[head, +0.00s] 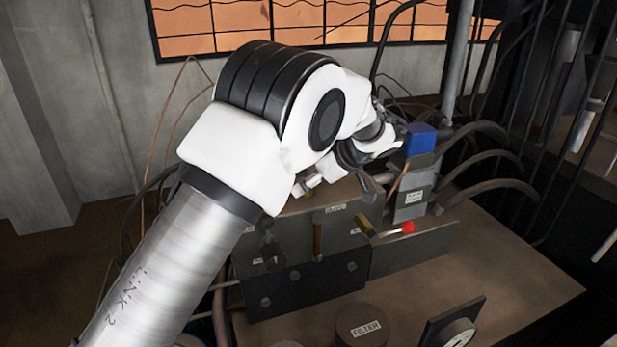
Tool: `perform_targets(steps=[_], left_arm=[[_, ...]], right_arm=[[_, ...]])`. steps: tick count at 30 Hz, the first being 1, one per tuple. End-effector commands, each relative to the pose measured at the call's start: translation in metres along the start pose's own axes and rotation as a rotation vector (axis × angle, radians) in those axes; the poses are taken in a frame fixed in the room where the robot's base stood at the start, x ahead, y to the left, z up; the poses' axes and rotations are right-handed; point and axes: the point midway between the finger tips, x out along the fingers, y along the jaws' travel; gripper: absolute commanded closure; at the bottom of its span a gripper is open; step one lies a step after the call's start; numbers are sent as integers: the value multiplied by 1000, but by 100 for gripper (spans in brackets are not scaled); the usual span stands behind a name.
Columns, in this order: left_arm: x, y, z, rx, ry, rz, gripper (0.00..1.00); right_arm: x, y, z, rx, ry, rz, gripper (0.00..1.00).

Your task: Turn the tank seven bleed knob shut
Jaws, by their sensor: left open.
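My left arm reaches in from the left across the middle of the picture. Its gripper (345,184) is open, just above the dark valve block (300,228), and nothing shows between its fingers. I cannot pick out a knob marked tank seven; the small labels on the block are too blurred to read, and my arm hides part of the block. A red ball knob (408,227) on a lever shows at the right front of the block, below and right of the gripper. My right gripper is not in view.
A brass-coloured lever (317,238) stands on the block's front. A grey valve with a blue top (420,138) and thick hoses is behind right. A round can labelled FILTER (362,325) and a dial gauge (455,333) are in front. The brown bench top (500,255) is clear at right.

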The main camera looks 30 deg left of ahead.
Motion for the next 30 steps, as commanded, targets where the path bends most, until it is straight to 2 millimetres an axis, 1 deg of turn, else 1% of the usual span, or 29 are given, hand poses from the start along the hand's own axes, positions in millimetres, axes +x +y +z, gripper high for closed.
perform_targets(steps=[6, 7, 8, 9, 11, 12, 30], left_arm=[[2, 0, 0, -1, 0, 1, 42], [2, 0, 0, -1, 0, 1, 46], [2, 0, 0, -1, 0, 1, 56], [2, 0, 0, -1, 0, 1, 70], [2, 0, 0, -1, 1, 0, 92], [2, 0, 0, 0, 1, -1, 100], [4, -1, 2, 6, -2, 0, 100]], right_arm=[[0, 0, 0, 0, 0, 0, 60], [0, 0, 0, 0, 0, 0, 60], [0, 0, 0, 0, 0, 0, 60], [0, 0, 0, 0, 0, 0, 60], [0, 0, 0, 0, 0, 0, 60], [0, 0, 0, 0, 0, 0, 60], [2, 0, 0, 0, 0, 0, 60]])
